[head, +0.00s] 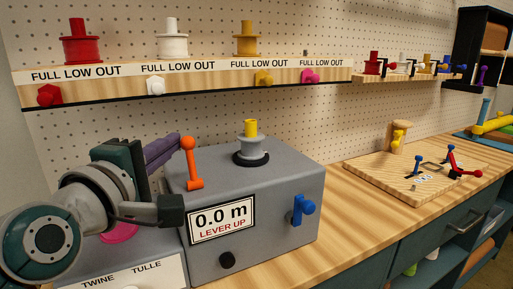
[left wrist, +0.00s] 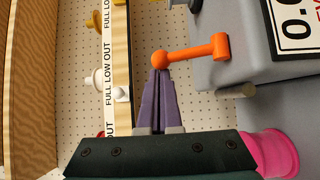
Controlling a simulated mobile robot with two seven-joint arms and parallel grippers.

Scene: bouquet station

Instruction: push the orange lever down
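The orange lever (head: 191,165) stands up on the left front edge of the grey machine (head: 275,180), its round knob at the top. It also shows in the left wrist view (left wrist: 195,52). The machine's display (head: 221,219) reads "0.0 m" and "LEVER UP". My left gripper (head: 180,141) has purple fingers that lie together with nothing visible between them. Their tips (left wrist: 160,73) are right at the knob, touching it or nearly so; I cannot tell which. My right gripper is not in view.
A spool with a yellow core (head: 250,145) sits on top of the machine, and a blue knob (head: 302,209) is on its front. A shelf with spools (head: 80,45) runs above. A wooden board with small levers (head: 420,175) lies to the right. Bare counter (head: 345,225) lies between.

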